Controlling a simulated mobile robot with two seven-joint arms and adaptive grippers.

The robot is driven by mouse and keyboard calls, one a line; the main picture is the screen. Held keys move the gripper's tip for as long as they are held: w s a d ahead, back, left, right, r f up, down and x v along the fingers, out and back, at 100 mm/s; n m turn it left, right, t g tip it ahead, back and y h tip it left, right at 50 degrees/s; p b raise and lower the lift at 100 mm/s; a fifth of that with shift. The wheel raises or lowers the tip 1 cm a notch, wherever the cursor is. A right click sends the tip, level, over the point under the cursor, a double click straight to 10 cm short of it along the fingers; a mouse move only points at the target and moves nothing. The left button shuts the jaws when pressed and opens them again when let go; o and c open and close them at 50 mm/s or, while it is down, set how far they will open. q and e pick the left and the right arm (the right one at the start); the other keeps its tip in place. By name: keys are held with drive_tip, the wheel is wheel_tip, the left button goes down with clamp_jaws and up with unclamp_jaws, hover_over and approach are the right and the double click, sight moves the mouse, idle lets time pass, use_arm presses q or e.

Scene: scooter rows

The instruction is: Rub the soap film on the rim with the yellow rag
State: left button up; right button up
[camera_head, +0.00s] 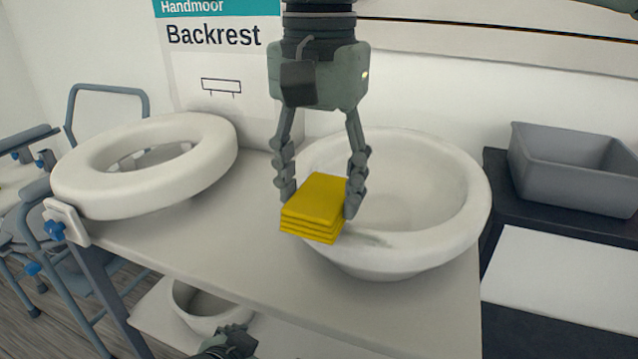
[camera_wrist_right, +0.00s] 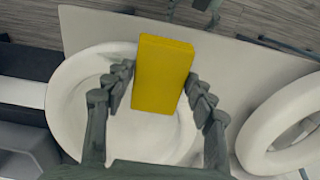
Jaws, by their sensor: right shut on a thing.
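My right gripper (camera_head: 320,190) is shut on the folded yellow rag (camera_head: 316,205), one finger on each side. In the wrist view the rag (camera_wrist_right: 163,75) sits between the fingers. The rag is over the near left rim of the white basin (camera_head: 465,220); I cannot tell whether it touches. A faint grey-green smear of soap film (camera_head: 375,241) shows on the near rim, just right of the rag. Any film under the rag is hidden. My left gripper (camera_head: 235,340) is low at the bottom edge, partly cut off; its jaws are unclear.
A white raised toilet seat (camera_head: 80,190) lies left of the basin on the light tabletop (camera_head: 215,240). A white pot (camera_head: 195,315) is on a lower shelf. A grey bin (camera_head: 580,180) stands on a dark surface at right. A Backrest sign (camera_head: 220,75) is behind.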

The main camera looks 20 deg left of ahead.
drive_tip(key=shift+f, duration=1)
idle(0.4)
